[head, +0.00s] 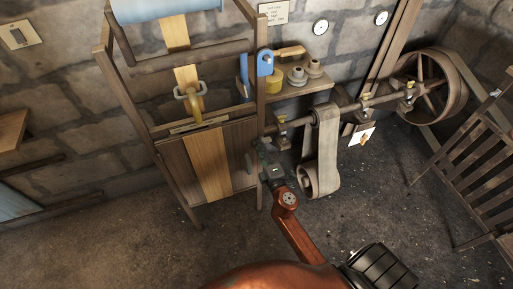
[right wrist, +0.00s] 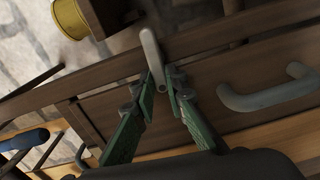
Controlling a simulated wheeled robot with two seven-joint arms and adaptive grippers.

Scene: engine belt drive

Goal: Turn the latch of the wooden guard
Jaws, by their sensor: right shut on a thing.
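The wooden guard (head: 176,170) is a brown plank panel with a paler middle board, closing the lower front of the wooden frame. In the right wrist view its brown boards (right wrist: 215,75) fill the middle. The latch (right wrist: 151,50) is a small grey metal lever there, with one end between my fingertips. My right gripper (right wrist: 161,82), with green fingers, is shut on the latch. In the head view my right gripper (head: 264,155) is at the guard's right edge and hides the latch. My left gripper is not in view.
A grey bar handle (right wrist: 268,97) on the guard is close to my right gripper. Right of the frame, a loose belt (head: 326,150) hangs from a shaft (head: 350,107) leading to a large spoked wheel (head: 436,85). A slatted wooden rack (head: 480,165) stands at right. The floor in front is clear.

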